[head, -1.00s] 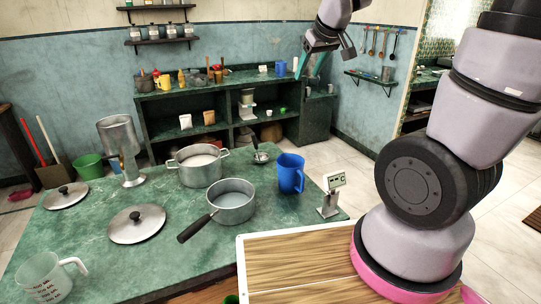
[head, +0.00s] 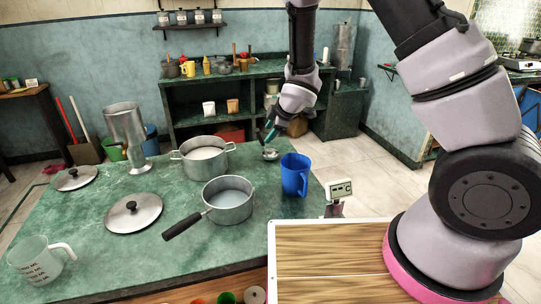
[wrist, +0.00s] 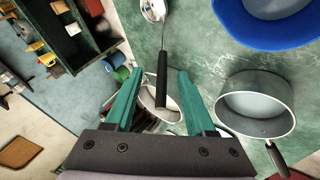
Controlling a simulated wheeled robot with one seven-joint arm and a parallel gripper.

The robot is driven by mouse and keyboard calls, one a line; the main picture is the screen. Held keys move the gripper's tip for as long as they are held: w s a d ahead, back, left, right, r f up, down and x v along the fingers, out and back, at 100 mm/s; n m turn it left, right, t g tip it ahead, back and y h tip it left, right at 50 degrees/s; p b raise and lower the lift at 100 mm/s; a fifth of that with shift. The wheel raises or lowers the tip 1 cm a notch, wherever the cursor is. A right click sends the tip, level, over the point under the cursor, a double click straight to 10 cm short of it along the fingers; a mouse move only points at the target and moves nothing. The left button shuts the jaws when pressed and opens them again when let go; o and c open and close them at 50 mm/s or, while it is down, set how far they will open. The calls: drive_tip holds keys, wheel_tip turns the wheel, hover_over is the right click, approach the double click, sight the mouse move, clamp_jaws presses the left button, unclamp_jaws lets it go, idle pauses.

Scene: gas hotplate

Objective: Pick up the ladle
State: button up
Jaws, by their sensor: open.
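The ladle (head: 270,154) lies at the far edge of the green marble table, its metal bowl showing beside the blue jug. In the wrist view the ladle (wrist: 162,75) shows a shiny bowl at the top and a black handle pointing down between my fingers. My gripper (head: 268,134) is open, with green fingers, just above the ladle. In the wrist view my gripper (wrist: 156,76) has one finger on each side of the handle, with nothing held. In the head view my gripper hides the ladle's handle. I cannot tell the exact height gap.
A blue jug (head: 294,175) stands right of the ladle. A two-handled pot (head: 204,160) stands to its left, and a saucepan (head: 229,203) is nearer. A small scale-like device (head: 338,192) stands at the right edge. A green shelf unit (head: 190,126) is behind.

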sight(262, 142)
drive_tip(key=shift+s+x, duration=0.2)
drive_tip(key=shift+x, duration=3.6)
drive_tip(key=shift+a, duration=0.1)
clamp_jaws()
